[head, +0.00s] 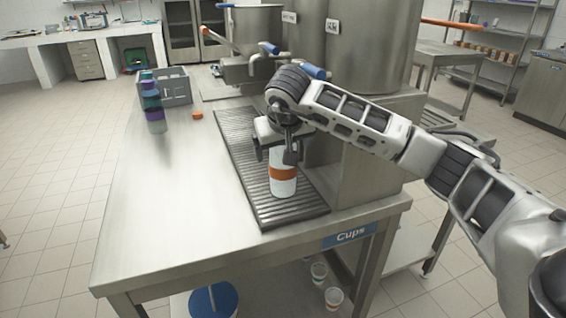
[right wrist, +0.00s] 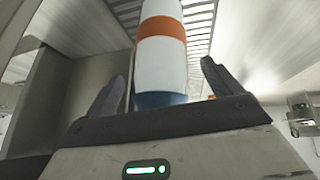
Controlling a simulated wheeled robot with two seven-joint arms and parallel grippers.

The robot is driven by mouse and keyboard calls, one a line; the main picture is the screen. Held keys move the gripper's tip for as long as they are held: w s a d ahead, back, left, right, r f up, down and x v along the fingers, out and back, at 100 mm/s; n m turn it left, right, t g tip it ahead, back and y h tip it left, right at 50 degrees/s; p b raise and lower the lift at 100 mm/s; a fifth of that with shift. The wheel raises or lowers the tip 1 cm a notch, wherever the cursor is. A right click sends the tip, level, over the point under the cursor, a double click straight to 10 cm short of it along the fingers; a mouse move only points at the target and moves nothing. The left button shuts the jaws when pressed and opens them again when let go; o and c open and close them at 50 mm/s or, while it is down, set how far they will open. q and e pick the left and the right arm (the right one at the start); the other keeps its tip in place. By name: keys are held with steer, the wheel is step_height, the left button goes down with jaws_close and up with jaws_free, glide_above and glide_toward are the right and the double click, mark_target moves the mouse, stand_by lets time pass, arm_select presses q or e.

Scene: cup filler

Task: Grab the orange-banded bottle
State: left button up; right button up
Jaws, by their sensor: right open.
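The orange-banded bottle (head: 283,184) is white with an orange band and stands upright on the ribbed drip tray (head: 252,191) on the steel table. My right gripper (head: 277,154) is at the bottle's upper part, with its fingers apart. In the right wrist view the bottle (right wrist: 162,62) lies ahead between the two open fingers (right wrist: 163,90), with gaps on both sides. The bottle's top is partly hidden by the gripper in the head view. My left gripper is not in view.
Stacked coloured cups (head: 153,103) and a grey crate (head: 177,88) stand at the table's far left, near a small orange object (head: 197,115). The steel filler (head: 375,50) rises behind the tray. The table's left part is clear. Cups (head: 333,297) sit on the lower shelf.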

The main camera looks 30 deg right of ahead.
jaws_close()
steer(key=shift+r, duration=0.1)
stand_by(0.5)
